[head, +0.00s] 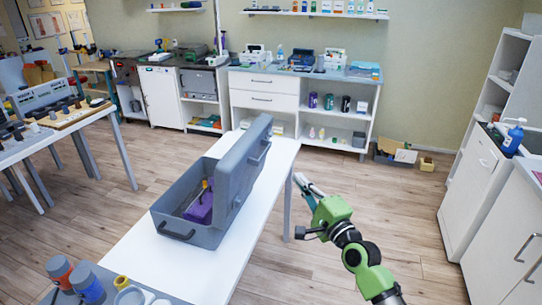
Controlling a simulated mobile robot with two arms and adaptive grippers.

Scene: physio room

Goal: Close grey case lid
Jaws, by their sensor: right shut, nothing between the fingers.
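A grey case (185,234) stands on the white table in the middle of the head view. Its lid (243,170) is raised, standing roughly upright along the case's right side, with a dark handle on its outer face. Inside the case is a purple item (200,207) and a thin yellow-handled tool. My right gripper (302,185) is shut and empty. It is to the right of the lid, just beyond the table's right edge, and looks apart from the lid. My left gripper is not in view.
The white table (175,260) is bare in front of the case. Bottles and cups stand on a grey surface (98,285) at the lower left. White cabinets (476,190) stand at the right. The wooden floor between is clear.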

